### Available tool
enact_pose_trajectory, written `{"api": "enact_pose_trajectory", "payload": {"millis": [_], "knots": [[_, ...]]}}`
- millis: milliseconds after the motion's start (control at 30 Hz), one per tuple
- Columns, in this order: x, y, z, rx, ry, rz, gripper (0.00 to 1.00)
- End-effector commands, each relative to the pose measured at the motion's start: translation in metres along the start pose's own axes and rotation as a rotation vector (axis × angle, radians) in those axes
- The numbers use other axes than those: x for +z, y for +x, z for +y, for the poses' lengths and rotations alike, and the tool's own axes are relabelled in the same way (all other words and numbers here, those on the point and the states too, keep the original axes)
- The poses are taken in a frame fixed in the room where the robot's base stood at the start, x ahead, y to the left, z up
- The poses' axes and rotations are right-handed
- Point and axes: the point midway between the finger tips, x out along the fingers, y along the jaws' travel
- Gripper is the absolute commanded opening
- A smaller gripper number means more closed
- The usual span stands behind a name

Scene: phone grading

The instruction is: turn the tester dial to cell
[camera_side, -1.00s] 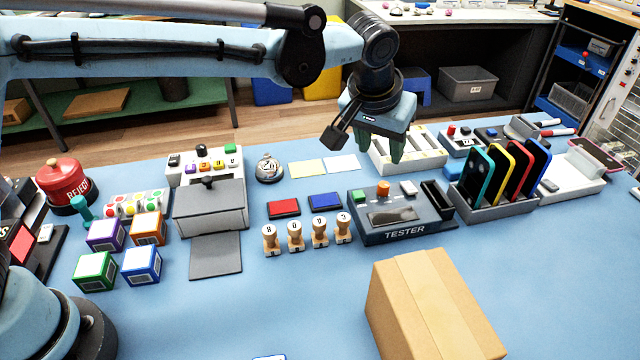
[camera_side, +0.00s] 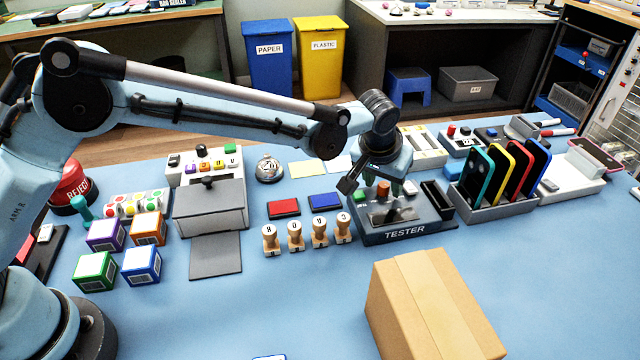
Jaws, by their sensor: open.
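The tester (camera_side: 408,233) is a dark grey-blue box with "TESTER" on its front face. Its orange dial (camera_side: 383,188) stands up on the top, between a green button (camera_side: 359,195) and a white button (camera_side: 410,187). The marks around the dial are too small to read. My gripper (camera_side: 384,184) points down over the tester, with its fingers apart at the dial. I cannot tell whether a finger touches the dial. The gripper's body hides the tester's back edge.
A cardboard box (camera_side: 432,305) stands in front of the tester. Several lettered stamps (camera_side: 295,235) stand to its left, with red (camera_side: 283,207) and blue (camera_side: 324,200) pads behind them. A rack of phones (camera_side: 495,208) is close on the right.

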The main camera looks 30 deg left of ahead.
Motion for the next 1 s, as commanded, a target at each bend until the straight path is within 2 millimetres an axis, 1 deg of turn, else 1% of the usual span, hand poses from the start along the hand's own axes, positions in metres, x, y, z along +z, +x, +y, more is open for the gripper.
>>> {"api": "enact_pose_trajectory", "payload": {"millis": [200,233,533,567,800,1000], "knots": [[0.0,0.0004,-0.0001,0.0,0.0,0.0,0.49],[0.0,0.0003,-0.0001,0.0,0.0,0.0,0.47],[0.0,0.0001,-0.0001,0.0,0.0,0.0,0.01],[0.0,0.0001,-0.0001,0.0,0.0,0.0,0.0],[-0.0001,0.0,-0.0004,0.006,0.014,0.0,0.0],[-0.0002,0.0,-0.0012,0.036,0.086,0.0,0.0]]}}
